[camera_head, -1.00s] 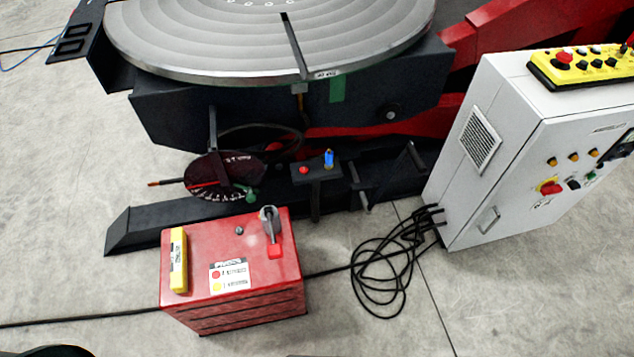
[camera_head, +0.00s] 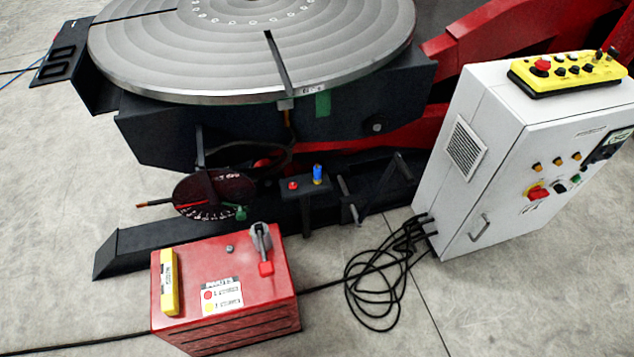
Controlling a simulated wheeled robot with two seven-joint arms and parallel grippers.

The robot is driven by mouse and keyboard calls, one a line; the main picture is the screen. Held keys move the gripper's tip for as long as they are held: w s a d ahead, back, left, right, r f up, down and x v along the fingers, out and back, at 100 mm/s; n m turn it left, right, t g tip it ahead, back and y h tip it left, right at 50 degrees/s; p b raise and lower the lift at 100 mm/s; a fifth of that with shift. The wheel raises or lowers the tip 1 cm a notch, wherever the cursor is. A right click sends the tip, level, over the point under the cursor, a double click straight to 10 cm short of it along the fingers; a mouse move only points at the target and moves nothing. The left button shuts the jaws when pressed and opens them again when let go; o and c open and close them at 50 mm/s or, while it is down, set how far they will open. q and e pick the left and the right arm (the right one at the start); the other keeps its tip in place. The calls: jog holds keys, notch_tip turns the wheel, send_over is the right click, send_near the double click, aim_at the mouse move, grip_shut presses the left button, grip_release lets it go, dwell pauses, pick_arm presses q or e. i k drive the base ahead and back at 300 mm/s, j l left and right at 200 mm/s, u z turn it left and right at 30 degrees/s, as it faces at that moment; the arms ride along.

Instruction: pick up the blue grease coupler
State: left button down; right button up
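The blue grease coupler (camera_head: 317,173) is a small upright blue cylinder with a yellowish part. It stands on a small dark bracket plate (camera_head: 305,188) at the front of the positioner, to the right of a red knob or cap (camera_head: 293,185). Neither of my grippers shows in the head view, and nothing touches the coupler.
A red box (camera_head: 215,325) with a yellow bar and a grey-red lever stands in front of the bracket. A white control cabinet (camera_head: 510,140) stands at right, with looped black cables (camera_head: 375,290) on the floor. The positioner's round table (camera_head: 230,60) overhangs behind.

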aim_at(317, 168)
jog(key=i+l+u, duration=0.1)
jog(key=l, duration=0.25)
jog(key=i+l+u, duration=0.1)
jog(key=l, duration=0.3)
jog(key=i+l+u, duration=0.1)
jog(key=i+l, duration=0.15)
jog(key=l, duration=0.15)
jog(key=i+l+u, duration=0.1)
jog(key=l, duration=0.3)
jog(key=i+l+u, duration=0.1)
jog(key=l, duration=0.3)
jog(key=i+l+u, duration=0.1)
jog(key=l, duration=0.3)
jog(key=i, duration=0.05)
